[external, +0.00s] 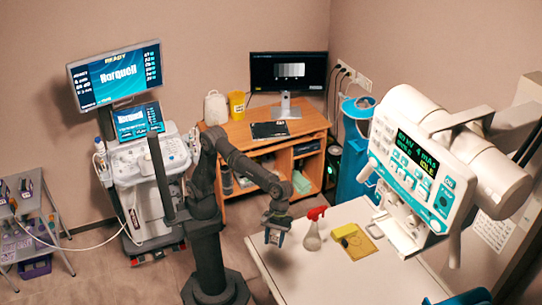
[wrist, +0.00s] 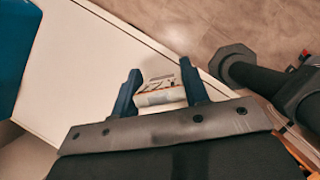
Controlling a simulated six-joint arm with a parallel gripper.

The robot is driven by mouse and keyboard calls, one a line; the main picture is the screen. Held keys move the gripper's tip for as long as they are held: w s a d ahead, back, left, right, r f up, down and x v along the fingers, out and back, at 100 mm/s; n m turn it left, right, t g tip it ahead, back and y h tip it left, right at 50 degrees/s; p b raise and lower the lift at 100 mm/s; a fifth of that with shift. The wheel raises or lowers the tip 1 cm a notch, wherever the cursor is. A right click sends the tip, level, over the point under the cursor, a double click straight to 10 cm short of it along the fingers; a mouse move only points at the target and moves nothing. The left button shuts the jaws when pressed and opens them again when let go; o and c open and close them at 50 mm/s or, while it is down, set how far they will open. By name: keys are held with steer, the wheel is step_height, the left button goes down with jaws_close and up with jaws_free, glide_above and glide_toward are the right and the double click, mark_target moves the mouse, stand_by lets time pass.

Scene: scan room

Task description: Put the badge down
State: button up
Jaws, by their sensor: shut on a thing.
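My gripper (external: 277,234) hangs pointing down in the external view, by the left edge of the white table (external: 335,272). In the wrist view my gripper (wrist: 160,88) has its two dark blue fingers closed on the badge (wrist: 160,97), a small pale card with dark and orange-brown print. The badge lies between the fingers, with the table's white top (wrist: 90,65) and its edge behind it. In the external view the badge is too small and too covered by the fingers to make out clearly. I cannot tell its exact height above the table.
A spray bottle with a red head (external: 314,229) and a yellow item (external: 354,241) stand or lie on the table right of my gripper. The white scanner head (external: 425,165) overhangs the table's right side. The table's front middle is clear.

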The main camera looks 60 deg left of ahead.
step_height(320, 180, down, 17)
glide_above(298, 280)
steer(key=a, duration=0.1)
steer(key=f, duration=0.7)
steer(key=shift+w, duration=0.4)
steer(key=shift+f, duration=2.05)
steer(key=shift+f, duration=0.2)
steer(key=o, duration=0.9)
steer(key=shift+o, duration=0.2)
steer(key=shift+r, duration=0.1)
steer(key=v, duration=1.2)
